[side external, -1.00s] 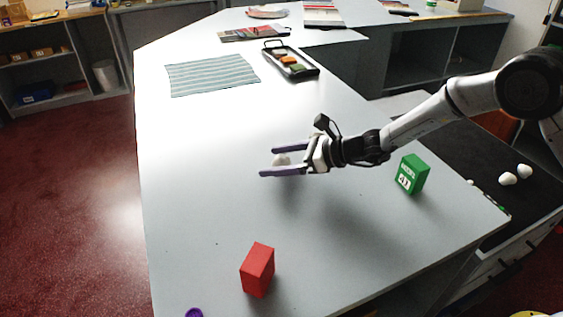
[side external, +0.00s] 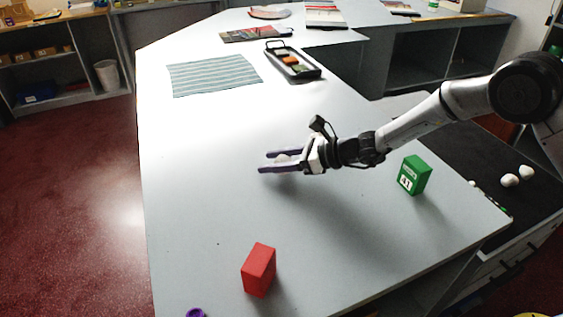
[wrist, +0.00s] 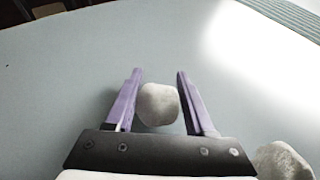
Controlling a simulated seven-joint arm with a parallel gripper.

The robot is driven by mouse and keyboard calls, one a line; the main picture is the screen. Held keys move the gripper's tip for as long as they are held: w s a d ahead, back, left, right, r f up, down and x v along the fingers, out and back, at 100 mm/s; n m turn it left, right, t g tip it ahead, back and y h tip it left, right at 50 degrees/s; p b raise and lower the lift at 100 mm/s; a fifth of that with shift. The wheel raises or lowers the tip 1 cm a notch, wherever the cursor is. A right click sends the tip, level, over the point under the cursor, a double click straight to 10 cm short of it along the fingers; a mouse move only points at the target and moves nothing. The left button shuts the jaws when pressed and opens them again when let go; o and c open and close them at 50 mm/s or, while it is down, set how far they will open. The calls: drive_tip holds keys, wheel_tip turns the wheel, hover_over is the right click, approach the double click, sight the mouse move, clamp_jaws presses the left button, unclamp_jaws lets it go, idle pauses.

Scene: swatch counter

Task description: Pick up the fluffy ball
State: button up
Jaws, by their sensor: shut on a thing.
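The fluffy ball (wrist: 158,104) is pale grey-white and rounded. In the wrist view it sits between the two purple fingers of my gripper (wrist: 160,74). In the side view my gripper (side external: 266,162) is low over the middle of the pale counter, shut on the ball, and only a little of the ball (side external: 283,158) shows between the fingers. I cannot tell whether the ball still touches the counter.
A red box (side external: 258,270) stands near the front and a green box (side external: 414,175) right of my gripper. A striped cloth (side external: 215,75) and a black tray (side external: 293,60) lie farther back. A pale lump (wrist: 285,161) shows at the wrist view's lower right.

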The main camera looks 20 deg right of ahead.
drive_tip(key=shift+r, duration=0.1)
drive_tip(key=shift+r, duration=0.6)
drive_tip(key=s+d+r, duration=0.6)
drive_tip(key=s+r, duration=0.5)
drive_tip(key=s, duration=0.1)
drive_tip(key=shift+s+d+r, duration=0.15)
drive_tip(key=shift+s+r, duration=0.15)
